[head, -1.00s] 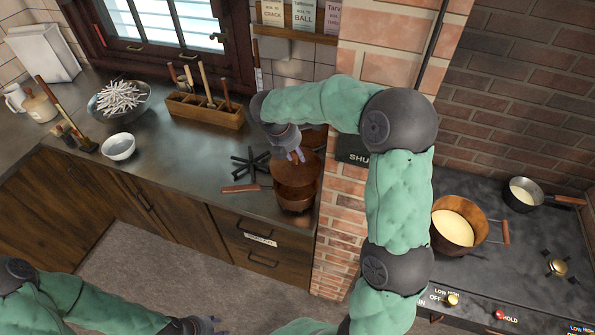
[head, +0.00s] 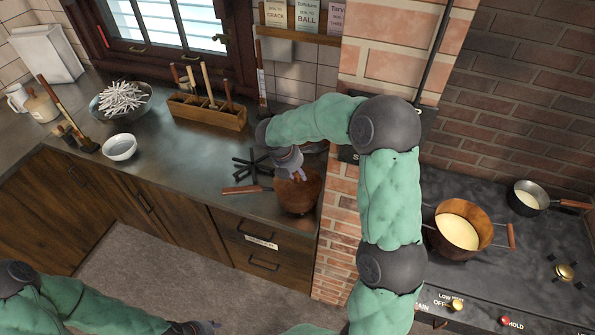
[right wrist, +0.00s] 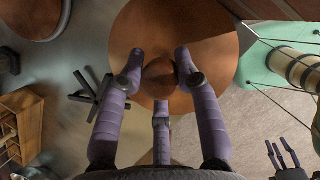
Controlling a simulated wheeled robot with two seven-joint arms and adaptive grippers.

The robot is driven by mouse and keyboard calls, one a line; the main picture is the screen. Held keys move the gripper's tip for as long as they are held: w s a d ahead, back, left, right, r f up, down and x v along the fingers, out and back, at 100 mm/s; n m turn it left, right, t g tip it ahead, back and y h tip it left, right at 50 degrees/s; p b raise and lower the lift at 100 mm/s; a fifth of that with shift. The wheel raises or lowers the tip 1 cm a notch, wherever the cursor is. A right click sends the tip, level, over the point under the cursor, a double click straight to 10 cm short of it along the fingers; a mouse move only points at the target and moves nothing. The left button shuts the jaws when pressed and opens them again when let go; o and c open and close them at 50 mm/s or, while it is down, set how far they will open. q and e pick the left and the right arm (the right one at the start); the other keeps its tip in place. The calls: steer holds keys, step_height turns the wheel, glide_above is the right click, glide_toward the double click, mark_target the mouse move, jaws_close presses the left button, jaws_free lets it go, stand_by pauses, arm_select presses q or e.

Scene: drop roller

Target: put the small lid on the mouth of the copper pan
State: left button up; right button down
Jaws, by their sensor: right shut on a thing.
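The copper-coloured small lid (head: 308,184) is over the copper pan, whose wooden handle (head: 243,190) points left on the counter. My right gripper (head: 293,174) is shut on the lid's round knob from above. In the right wrist view, its fingers (right wrist: 158,72) flank the knob, and the broad lid (right wrist: 195,38) hides the pan's mouth. I cannot tell whether the lid touches the rim. My left gripper (head: 208,327) is at the bottom edge of the head view; in the right wrist view its empty fingers (right wrist: 281,155) are spread.
A black trivet (head: 250,162) lies left of the pan. A wooden tool box (head: 206,111), a white bowl (head: 120,147) and a bowl of white sticks (head: 121,98) stand further left. The brick pillar (head: 340,215) is close on the right. A pot (head: 458,232) sits beyond it.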

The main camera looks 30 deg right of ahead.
steer(key=c, duration=0.9)
jaws_free()
steer(key=shift+a+r, duration=0.15)
steer(key=shift+r, duration=0.4)
steer(key=p+v, duration=0.2)
steer(key=v, duration=0.9)
